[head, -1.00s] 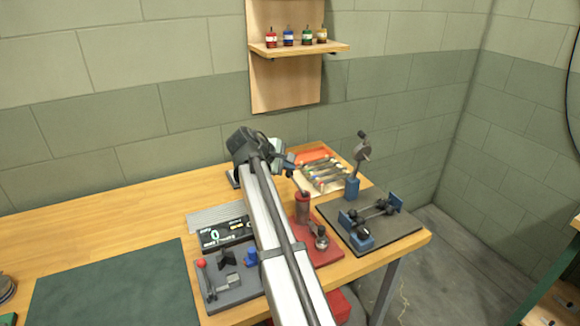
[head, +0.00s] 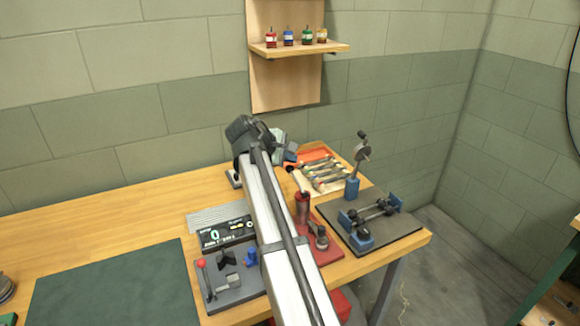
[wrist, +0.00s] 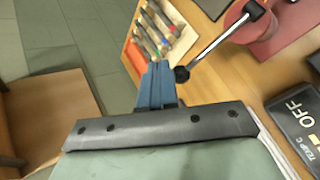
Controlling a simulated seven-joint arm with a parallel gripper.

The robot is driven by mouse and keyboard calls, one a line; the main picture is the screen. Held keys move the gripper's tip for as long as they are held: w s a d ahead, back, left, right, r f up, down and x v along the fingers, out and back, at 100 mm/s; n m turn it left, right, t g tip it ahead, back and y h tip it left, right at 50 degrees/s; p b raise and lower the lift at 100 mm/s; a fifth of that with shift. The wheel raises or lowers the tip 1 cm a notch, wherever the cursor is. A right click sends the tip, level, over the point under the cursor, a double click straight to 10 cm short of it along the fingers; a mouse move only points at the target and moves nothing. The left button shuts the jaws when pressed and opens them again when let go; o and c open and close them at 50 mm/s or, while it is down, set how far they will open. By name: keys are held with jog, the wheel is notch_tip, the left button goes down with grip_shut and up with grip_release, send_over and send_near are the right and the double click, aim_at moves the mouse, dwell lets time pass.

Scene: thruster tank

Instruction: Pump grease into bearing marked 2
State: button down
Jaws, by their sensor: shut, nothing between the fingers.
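The red pump-like cylinder (head: 303,208) stands on a red base plate (head: 331,252). Its metal lever (head: 300,182) slants up toward my gripper (head: 290,154). In the wrist view, the lever (wrist: 218,46) runs from the red body (wrist: 244,18) down to a black knob (wrist: 181,75). My gripper's blue fingers (wrist: 158,80) are shut and empty, right beside the knob; I cannot tell if they touch it. A grey round fitting (head: 319,236) sits on the red base. I cannot read any bearing marked 2. My arm hides part of the bench.
A grey plate (head: 232,293) carries a red-knobbed lever. Right are a dial gauge stand (head: 352,188) and a shaft fixture (head: 372,218). An orange tool tray (head: 318,165) lies behind. The left bench is mostly clear.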

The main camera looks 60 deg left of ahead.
jog(key=shift+r, duration=0.15)
jog(key=shift+d+r, duration=0.2)
jog(key=shift+r, duration=0.55)
jog(key=shift+d+r, duration=0.2)
jog(key=shift+r, duration=0.55)
jog(key=shift+d+r, duration=0.2)
jog(key=shift+r, duration=0.55)
